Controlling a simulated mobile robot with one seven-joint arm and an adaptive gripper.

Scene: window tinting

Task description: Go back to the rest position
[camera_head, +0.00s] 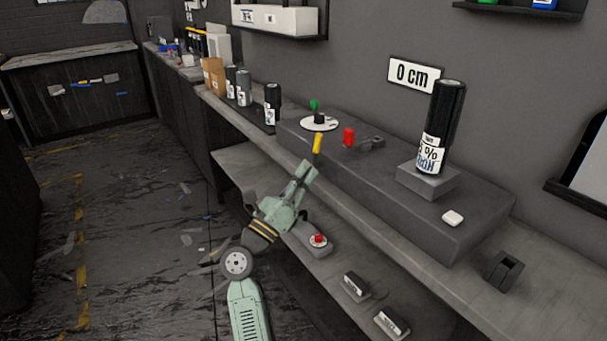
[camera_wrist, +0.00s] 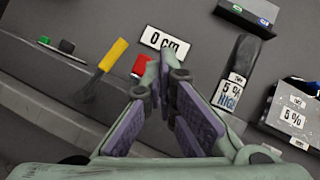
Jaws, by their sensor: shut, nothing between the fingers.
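My gripper (camera_head: 304,172) is above the near edge of the workbench, left of centre in the head view. In the wrist view my gripper (camera_wrist: 165,72) shows its purple-padded fingers coming together at the tips, with nothing held between them. A yellow-handled tool (camera_head: 318,143) is just beyond the gripper in the head view. It also shows in the wrist view (camera_wrist: 113,55), left of the fingers and apart from them.
A black film roll (camera_head: 444,115) stands upright on a grey block (camera_head: 427,180). A "0 cm" sign (camera_head: 414,75) is on the wall. A red object (camera_head: 348,137), a white disc (camera_head: 319,124) and a small white block (camera_head: 453,218) are on the raised platform. Open floor (camera_head: 140,220) lies left.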

